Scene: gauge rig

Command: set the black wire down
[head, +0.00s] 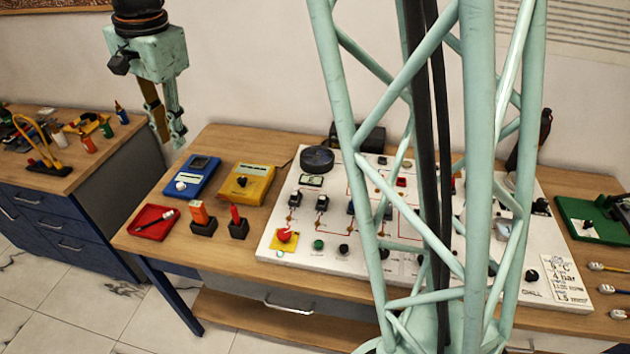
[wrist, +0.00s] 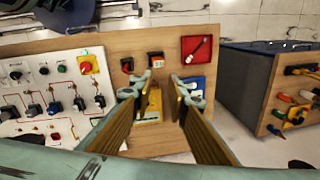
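What looks like the black wire, a short dark piece with a pale end, lies in the red tray (head: 148,232) at the front left of the bench. In the wrist view the wire (wrist: 197,50) also lies across the red tray (wrist: 188,42). My gripper (head: 171,138) hangs well above the bench's back left, behind the blue meter (head: 192,177). In the wrist view my gripper (wrist: 164,88) has its fingers apart with nothing between them; the yellow meter (wrist: 154,106) shows beyond the gap.
Orange and red pieces stand in black holders (head: 203,228) (head: 238,230) right of the tray. The white gauge panel (head: 270,248) with knobs and a red button covers the bench's middle. A second bench (head: 75,183) with tools stands left across a gap.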

